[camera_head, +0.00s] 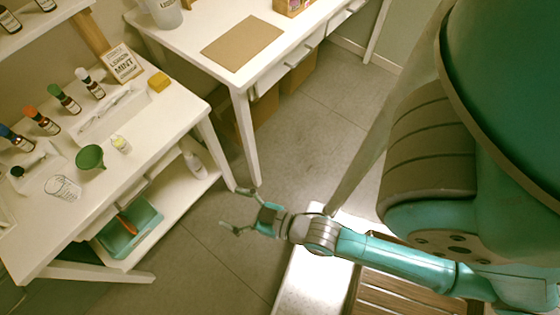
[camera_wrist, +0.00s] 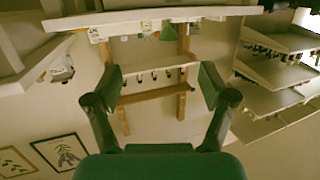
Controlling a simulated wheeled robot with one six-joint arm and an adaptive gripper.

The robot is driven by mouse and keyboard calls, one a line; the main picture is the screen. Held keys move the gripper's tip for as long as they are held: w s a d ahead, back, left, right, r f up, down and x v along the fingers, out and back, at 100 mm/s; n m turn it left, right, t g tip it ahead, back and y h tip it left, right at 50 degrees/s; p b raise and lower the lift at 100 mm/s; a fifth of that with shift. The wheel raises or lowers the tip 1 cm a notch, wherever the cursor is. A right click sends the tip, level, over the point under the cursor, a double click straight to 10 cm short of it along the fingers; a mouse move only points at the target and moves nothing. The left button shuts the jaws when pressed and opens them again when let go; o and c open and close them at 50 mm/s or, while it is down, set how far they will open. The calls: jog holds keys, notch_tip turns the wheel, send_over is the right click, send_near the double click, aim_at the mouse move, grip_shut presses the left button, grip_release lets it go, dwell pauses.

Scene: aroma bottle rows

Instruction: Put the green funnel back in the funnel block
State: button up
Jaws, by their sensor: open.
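The green funnel (camera_head: 90,157) is on the white table at the left in the head view, beside a clear glass beaker (camera_head: 62,187). A green cone shape that looks like it shows small at the top of the wrist view (camera_wrist: 168,32). I cannot clearly make out the funnel block or whether the funnel rests in anything. My gripper (camera_head: 231,209) is open and empty, over the floor to the right of the table and well apart from the funnel. Its two spread fingers also show in the wrist view (camera_wrist: 160,88).
A second white table (camera_head: 290,50) holds a brown mat (camera_head: 242,41). Floor between is clear.

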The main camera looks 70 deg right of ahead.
jog(key=s+r, duration=0.2)
jog(key=s, duration=0.7)
jog(key=shift+s+r+g, duration=0.15)
jog(key=shift+r+g, duration=0.15)
jog(key=shift+g, duration=0.1)
jog(key=shift+o, duration=0.3)
jog(key=s+r, duration=0.3)
jog(key=s, duration=0.3)
jog(key=shift+r+g, duration=0.3)
jog(key=shift+r, duration=0.1)
jog(key=shift+d, duration=0.1)
